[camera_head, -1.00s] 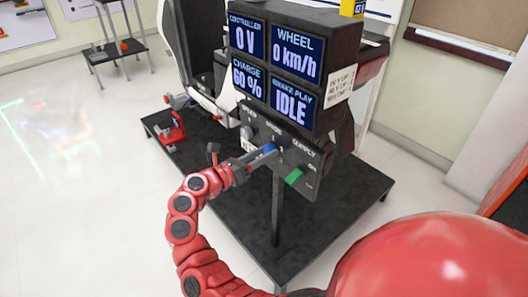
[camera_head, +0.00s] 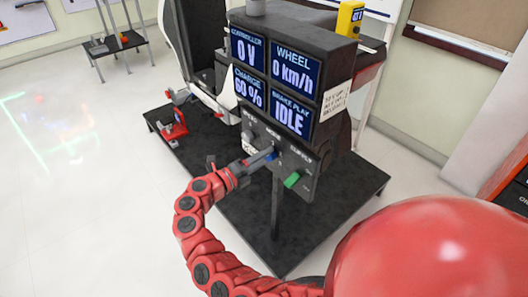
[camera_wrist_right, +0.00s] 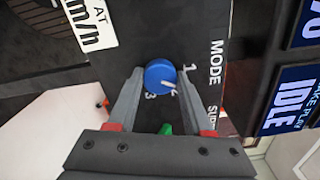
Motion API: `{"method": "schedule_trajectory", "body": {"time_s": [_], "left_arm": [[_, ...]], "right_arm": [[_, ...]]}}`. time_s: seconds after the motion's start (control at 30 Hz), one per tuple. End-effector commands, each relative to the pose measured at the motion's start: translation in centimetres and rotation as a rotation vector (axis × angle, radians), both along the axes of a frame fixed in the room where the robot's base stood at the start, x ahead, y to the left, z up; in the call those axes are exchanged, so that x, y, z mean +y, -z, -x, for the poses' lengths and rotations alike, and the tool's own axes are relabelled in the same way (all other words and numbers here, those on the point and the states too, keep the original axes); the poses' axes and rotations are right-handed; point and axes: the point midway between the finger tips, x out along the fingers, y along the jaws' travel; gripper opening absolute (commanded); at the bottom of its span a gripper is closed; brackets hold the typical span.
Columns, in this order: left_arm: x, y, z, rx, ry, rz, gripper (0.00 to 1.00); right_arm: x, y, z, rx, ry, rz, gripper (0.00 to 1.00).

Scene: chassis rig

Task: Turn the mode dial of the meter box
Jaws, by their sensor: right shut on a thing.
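The meter box (camera_head: 300,42) stands on a post, with four lit screens and a control panel (camera_head: 301,163) below them. Its blue mode dial (camera_wrist_right: 159,73) sits beside the word MODE in the right wrist view, with the numbers 1, 2 and 3 around it. The dial's white mark points near the 2. My right gripper (camera_wrist_right: 160,77) has a finger on either side of the dial and is shut on it. My left gripper is not in view.
A green switch (camera_head: 292,180) sits right of the dial on the panel. Open floor lies to the left.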

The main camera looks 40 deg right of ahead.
Motion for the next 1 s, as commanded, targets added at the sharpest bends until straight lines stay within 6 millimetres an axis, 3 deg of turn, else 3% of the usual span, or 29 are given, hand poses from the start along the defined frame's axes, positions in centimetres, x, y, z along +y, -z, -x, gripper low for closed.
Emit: {"method": "schedule_trajectory", "body": {"time_s": [0.1, 0.5, 1.0], "left_arm": [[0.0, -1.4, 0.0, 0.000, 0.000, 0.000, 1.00], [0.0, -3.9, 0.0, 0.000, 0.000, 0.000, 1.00], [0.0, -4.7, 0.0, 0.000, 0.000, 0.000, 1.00]], "right_arm": [[0.0, -0.4, -0.1, 0.108, -0.002, 0.008, 0.00], [0.0, -0.2, 0.0, 0.406, 0.000, 0.031, 0.00], [0.0, 0.0, 0.0, 0.530, -0.001, 0.042, 0.00]]}}
